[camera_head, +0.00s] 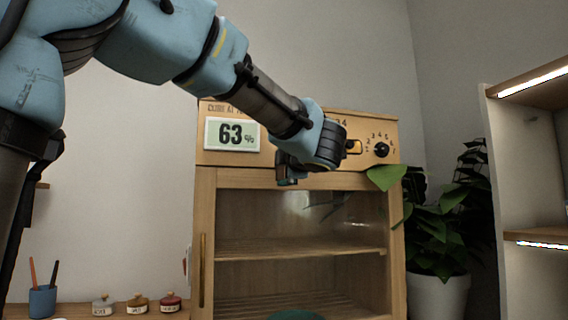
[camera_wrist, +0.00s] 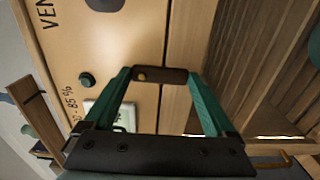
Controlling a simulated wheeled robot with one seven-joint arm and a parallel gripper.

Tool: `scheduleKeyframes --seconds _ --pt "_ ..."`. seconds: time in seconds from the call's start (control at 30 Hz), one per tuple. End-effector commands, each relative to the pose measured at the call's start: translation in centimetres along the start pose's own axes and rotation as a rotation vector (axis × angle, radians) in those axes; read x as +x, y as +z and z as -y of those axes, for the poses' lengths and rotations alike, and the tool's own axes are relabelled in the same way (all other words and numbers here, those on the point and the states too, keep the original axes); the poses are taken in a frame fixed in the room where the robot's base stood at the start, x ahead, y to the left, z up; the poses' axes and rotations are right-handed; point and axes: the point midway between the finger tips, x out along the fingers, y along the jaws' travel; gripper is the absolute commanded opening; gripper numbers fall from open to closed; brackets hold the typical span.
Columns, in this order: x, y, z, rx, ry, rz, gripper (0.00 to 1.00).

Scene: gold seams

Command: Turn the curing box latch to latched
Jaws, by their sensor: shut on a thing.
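The wooden curing box (camera_head: 205,180) stands ahead in the head view, with a glass-fronted door (camera_head: 300,215) below its control panel (camera_head: 280,150). In the wrist view the latch (camera_wrist: 165,76) is a short dark brown bar with a brass pivot at one end. It lies across the seam between the panel and the door frame. My gripper (camera_head: 289,178) is in front of the panel's lower edge and hides the latch in the head view. In the wrist view its green fingers are shut on the latch, one at each end.
A 63% display (camera_head: 232,134) is left of my gripper, and a black knob (camera_head: 382,150) is right. A potted plant (camera_head: 440,240) stands beside the box, its leaves near the panel's corner. A shelf unit (camera_head: 510,180) is far right. Small jars (camera_head: 138,303) stand lower left.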

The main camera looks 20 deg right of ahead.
Motion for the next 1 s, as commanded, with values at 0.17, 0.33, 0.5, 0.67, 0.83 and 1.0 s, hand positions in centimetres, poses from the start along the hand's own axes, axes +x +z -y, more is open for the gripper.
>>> scheduleKeyframes --seconds 0.17,0.33,0.5,0.67,0.83,1.0 --pt "0.0 0.0 0.1 0.009 -0.002 0.001 0.34" --pt "0.0 0.0 0.1 0.009 -0.002 0.001 0.34" --pt "0.0 0.0 0.1 0.009 -0.001 0.001 1.00" --pt "0.0 0.0 0.1 0.008 -0.001 0.001 1.00" --pt "-0.6 0.0 0.1 0.006 0.000 0.001 1.00" --pt "-3.2 0.0 0.1 0.006 0.001 0.003 1.00"
